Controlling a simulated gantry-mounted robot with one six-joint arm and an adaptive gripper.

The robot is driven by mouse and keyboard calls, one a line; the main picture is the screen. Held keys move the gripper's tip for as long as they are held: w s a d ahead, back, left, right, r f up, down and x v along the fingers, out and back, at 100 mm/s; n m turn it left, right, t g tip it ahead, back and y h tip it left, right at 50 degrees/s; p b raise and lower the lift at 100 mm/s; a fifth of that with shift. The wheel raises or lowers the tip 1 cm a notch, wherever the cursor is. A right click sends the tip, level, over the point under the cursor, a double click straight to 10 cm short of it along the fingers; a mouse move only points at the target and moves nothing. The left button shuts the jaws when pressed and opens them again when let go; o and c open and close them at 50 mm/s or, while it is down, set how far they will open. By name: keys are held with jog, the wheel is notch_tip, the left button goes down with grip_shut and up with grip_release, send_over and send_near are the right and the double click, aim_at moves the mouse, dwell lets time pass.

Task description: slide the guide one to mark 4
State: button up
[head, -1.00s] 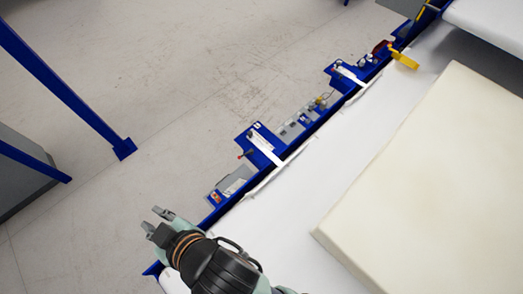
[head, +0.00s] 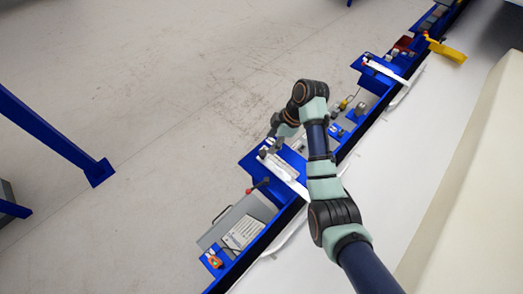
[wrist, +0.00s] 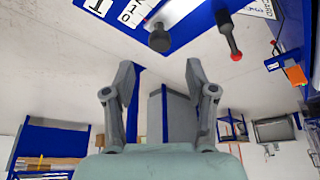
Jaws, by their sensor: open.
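The nearer guide is a pale bar (head: 284,173) on a blue bracket (head: 254,162) at the table's edge in the head view. A red-tipped lever (wrist: 230,36) hangs to the right of the knob. My gripper (wrist: 158,76) is open and empty, with the knob just beyond and above the gap between its fingertips. The fingers look apart from the knob. Mark 4 cannot be made out.
A grey control box (head: 238,225) with a red button lies nearer along the blue rail. A second bracket with a pale bar (head: 386,70) stands farther along. A cream foam block (head: 470,200) lies on the white table at the right.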

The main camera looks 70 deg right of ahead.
aim_at(263, 153)
jog(key=b+x, duration=0.2)
jog(key=x, duration=0.5)
jog(key=shift+a+f, duration=0.1)
grip_shut()
